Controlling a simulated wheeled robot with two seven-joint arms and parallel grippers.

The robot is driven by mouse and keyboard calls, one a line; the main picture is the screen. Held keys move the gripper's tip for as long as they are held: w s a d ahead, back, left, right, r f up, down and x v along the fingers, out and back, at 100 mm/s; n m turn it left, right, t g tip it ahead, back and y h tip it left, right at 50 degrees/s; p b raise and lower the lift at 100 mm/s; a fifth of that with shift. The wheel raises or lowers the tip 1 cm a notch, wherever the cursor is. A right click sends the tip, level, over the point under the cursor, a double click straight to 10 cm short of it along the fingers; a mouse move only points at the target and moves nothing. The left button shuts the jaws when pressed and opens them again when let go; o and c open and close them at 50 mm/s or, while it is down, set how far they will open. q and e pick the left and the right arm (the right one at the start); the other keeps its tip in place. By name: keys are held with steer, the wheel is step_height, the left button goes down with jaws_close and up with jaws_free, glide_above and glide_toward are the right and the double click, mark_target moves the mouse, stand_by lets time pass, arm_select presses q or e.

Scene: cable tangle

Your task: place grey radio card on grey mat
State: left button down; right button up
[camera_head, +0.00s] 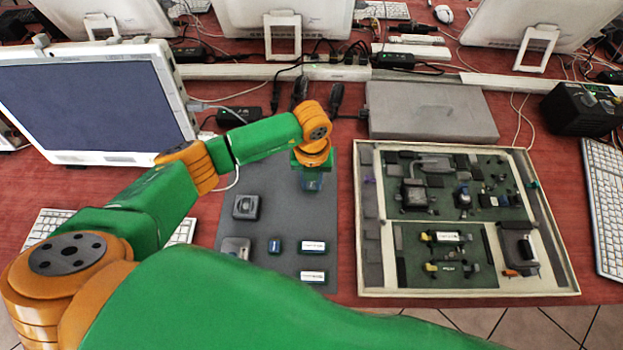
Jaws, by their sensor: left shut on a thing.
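The grey mat (275,187) lies on the red table, left of the open computer case (578,291). My left gripper (313,183) points down over the upper right part of the mat. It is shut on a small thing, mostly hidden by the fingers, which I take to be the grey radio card. I cannot tell whether that thing touches the mat. My right gripper is not in view.
The mat also holds a square fan-like part (245,207), a grey part (236,247), a small blue part (274,246) and two white-labelled modules (313,247). A flat grey box (430,110) lies behind the case. A monitor (90,100) stands at left.

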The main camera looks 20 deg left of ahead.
mark_target(311, 186)
arm_select(q)
steer(key=shift+f, duration=0.45)
steer(key=c, duration=0.7)
jaws_free()
steer(key=shift+f, duration=0.1)
step_height(311, 186, up, 12)
steer(key=b, duration=0.1)
